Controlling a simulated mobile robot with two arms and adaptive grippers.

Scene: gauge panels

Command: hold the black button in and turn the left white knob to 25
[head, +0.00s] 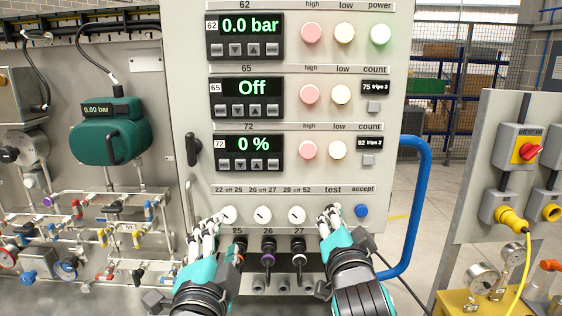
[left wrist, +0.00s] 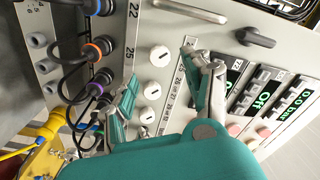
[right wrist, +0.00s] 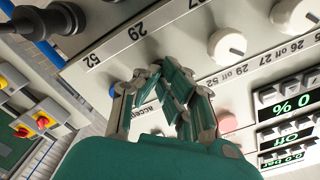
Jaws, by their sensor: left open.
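The left white knob (head: 229,215) is at the panel's lower left, under the label "22 off 25". In the left wrist view it is the topmost knob (left wrist: 159,55). My left gripper (head: 207,226) is open, its fingers around the knob's area; contact cannot be told. My right gripper (head: 329,212) has its fingertips together in front of the panel under the "test" label. It also shows in the right wrist view (right wrist: 158,72). The black button is not visible; the right fingers cover the spot under "test".
Two more white knobs, the middle one (head: 263,215) and the right one (head: 297,215), sit between my grippers. A blue accept button (head: 362,211) is right of my right gripper. Plugged cables (head: 268,258) hang below. A blue rail (head: 420,200) stands at right.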

